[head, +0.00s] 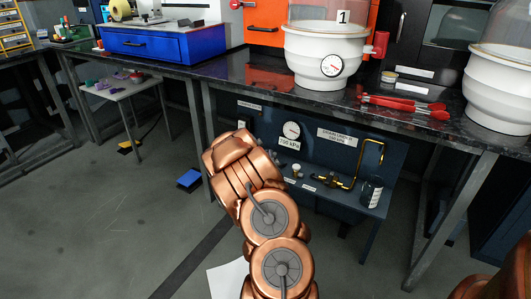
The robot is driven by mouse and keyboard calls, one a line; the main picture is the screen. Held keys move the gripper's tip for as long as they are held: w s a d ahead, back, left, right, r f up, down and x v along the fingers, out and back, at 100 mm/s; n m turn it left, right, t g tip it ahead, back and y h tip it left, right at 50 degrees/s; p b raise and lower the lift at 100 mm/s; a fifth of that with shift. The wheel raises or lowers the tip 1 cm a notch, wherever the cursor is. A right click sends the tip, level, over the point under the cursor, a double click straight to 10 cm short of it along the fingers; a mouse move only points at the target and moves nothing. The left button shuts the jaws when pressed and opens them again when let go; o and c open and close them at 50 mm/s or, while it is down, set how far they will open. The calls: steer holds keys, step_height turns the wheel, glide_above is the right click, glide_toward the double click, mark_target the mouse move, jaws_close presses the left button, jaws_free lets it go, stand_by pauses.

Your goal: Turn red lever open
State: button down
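A red fitting that looks like a lever or valve handle (379,43) shows at the right side of a white vessel marked 1 (312,50). The vessel stands on the black bench and has a round gauge (331,65) on its front. Another small red part (236,4) is at the left edge of the orange panel (264,25). I cannot tell which of the two is the task's lever, nor whether it is open. My copper arm rises from the lower middle, below the bench edge and apart from both red parts. My gripper does not show.
Red-handled tools (400,101) lie at the front of the black bench (236,62). A second white vessel (497,90) stands at the right. A lower dark panel (316,165) with a gauge and brass pipes is below the bench. The floor at left is mostly clear.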

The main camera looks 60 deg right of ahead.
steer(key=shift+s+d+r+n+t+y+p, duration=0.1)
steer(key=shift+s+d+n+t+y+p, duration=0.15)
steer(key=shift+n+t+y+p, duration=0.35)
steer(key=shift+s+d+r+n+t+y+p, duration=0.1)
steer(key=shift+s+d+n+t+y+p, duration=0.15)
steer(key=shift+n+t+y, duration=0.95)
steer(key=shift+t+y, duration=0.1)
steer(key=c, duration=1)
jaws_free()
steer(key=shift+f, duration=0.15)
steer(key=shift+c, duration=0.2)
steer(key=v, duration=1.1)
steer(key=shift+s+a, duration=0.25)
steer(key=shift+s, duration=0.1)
